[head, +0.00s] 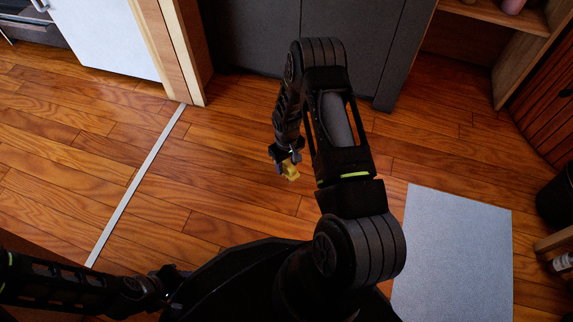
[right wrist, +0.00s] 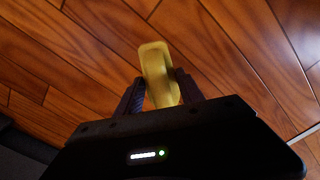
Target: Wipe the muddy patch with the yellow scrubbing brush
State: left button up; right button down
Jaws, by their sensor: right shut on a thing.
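The yellow scrubbing brush (head: 291,173) is held at the end of my right arm in the head view. My right gripper (head: 284,162) is shut on it, over the wooden floor. In the right wrist view the brush (right wrist: 157,65) sticks out between the two dark fingers of the gripper (right wrist: 160,88). I cannot tell whether the brush touches the floor. My left gripper (head: 172,281) is low at the left of the head view, dark and partly lost against my body; its fingers are unclear. I make out no muddy patch in either view.
Dark grey cabinet doors (head: 235,35) and a wooden post (head: 172,45) stand ahead. A grey mat (head: 460,250) lies at the right. A pale strip (head: 137,185) crosses the floor at the left. Wooden shelving (head: 515,65) stands at the upper right. Open wooden floor (head: 225,140) lies ahead.

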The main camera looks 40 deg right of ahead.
jog(key=shift+r, duration=0.1)
jog(key=shift+r, duration=0.15)
jog(key=shift+r+p, duration=1.1)
jog(key=shift+r, duration=0.3)
jog(key=w+a+r, duration=0.4)
jog(key=w+r, duration=0.1)
jog(key=r, duration=0.4)
jog(key=w+a+r, duration=0.4)
jog(key=w+r, duration=0.1)
jog(key=r, duration=0.3)
jog(key=w+a+r, duration=0.3)
jog(key=w+r, duration=0.2)
jog(key=r, duration=0.4)
jog(key=a+r, duration=0.7)
jog(key=r, duration=0.5)
